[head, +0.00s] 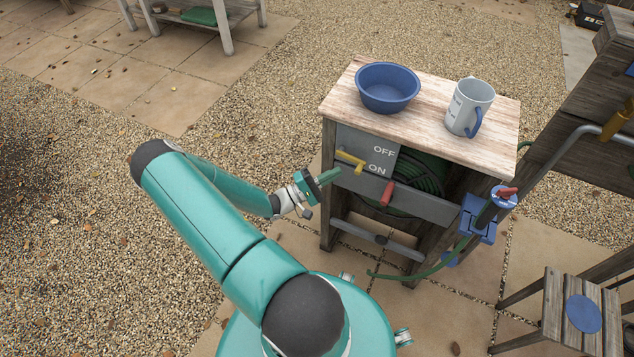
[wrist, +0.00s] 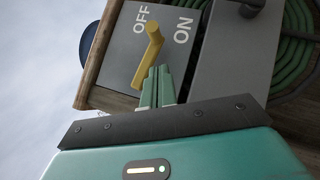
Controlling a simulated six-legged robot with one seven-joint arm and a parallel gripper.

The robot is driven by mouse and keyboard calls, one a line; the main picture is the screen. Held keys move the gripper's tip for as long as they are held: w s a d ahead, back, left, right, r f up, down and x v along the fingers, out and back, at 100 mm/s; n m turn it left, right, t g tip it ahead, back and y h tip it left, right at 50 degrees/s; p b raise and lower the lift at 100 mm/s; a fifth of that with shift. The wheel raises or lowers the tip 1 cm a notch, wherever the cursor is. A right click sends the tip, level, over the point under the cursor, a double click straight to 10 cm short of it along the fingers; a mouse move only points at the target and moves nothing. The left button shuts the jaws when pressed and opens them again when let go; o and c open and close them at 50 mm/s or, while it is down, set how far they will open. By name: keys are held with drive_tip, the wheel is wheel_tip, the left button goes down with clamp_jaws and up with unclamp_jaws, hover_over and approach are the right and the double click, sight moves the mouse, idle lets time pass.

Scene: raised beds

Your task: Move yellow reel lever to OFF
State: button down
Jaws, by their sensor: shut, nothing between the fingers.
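The yellow reel lever (head: 350,160) is on the grey front panel (head: 356,141) of the wooden reel cabinet, beside the white OFF and ON labels. In the wrist view the yellow lever (wrist: 149,56) slants across the panel, its lower end on the OFF side. I cannot tell its exact setting. My gripper (head: 336,172) is shut and empty, just below the lever in the head view. In the wrist view its green fingertips (wrist: 157,72) are close beside the lever on the ON side; I cannot tell whether they touch it.
A red lever (head: 387,192) is right of the yellow one, before the green hose (head: 420,175). A blue tap fixture (head: 479,218) and stool (head: 578,312) are at right. Gravel lies open at left.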

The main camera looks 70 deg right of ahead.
drive_tip(key=s, duration=0.1)
drive_tip(key=s+r, duration=0.1)
drive_tip(key=s, duration=0.1)
drive_tip(key=shift+s+a+r, duration=0.2)
drive_tip(key=shift+s+r, duration=0.05)
drive_tip(key=shift+r, duration=0.1)
